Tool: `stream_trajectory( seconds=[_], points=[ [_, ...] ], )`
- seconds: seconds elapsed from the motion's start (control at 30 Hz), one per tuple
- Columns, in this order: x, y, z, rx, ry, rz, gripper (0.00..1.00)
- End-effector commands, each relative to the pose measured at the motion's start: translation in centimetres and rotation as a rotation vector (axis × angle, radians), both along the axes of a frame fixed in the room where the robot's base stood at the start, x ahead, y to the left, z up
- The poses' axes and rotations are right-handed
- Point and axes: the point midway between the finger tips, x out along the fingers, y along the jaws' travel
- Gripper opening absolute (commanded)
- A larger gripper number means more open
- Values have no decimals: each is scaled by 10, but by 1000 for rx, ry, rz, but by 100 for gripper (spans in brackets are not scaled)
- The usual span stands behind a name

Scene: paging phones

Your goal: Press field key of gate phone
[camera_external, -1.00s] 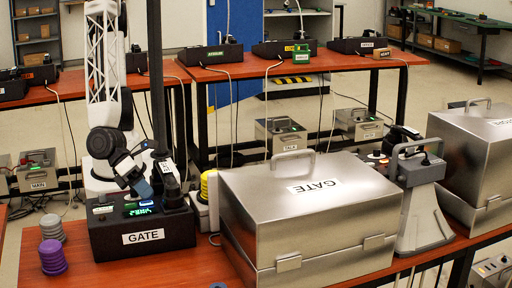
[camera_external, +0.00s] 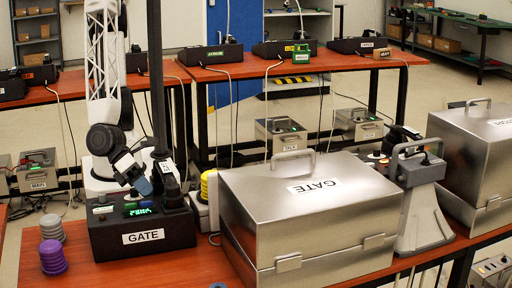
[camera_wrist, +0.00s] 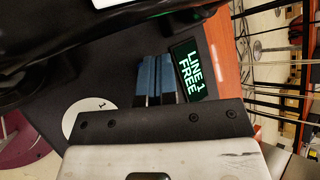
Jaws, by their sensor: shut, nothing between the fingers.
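The gate phone (camera_external: 105,238) is a black box with a white GATE label, on the red-brown table at the left. Its lit display (camera_wrist: 190,70) reads "LINE 1 FREE" in the wrist view. Small keys lie on its top, but I cannot read which is the field key. A round white disc marked 1 (camera_wrist: 88,118) shows in the wrist view. My gripper (camera_external: 143,187) is shut and empty, its blue fingertips close above the phone's top, behind the display. The fingers also show in the wrist view (camera_wrist: 155,80), beside the display; contact cannot be told.
A dark handset (camera_external: 171,190) stands at the phone's right side, close to my gripper. A dark post (camera_external: 156,80) rises behind it. A large metal case (camera_external: 310,215) labelled GATE stands to the right. Purple (camera_external: 53,258) and grey ribbed pieces stand at the left.

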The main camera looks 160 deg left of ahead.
Motion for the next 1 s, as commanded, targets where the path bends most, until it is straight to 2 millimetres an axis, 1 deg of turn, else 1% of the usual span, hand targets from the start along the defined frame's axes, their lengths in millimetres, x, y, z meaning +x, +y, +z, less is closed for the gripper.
stream_trajectory(
  seconds=[0.27,1.0],
  points=[
    [0,0,3,0,0,0,0],
    [-8,0,52,-1,-2,1,0]
  ],
)
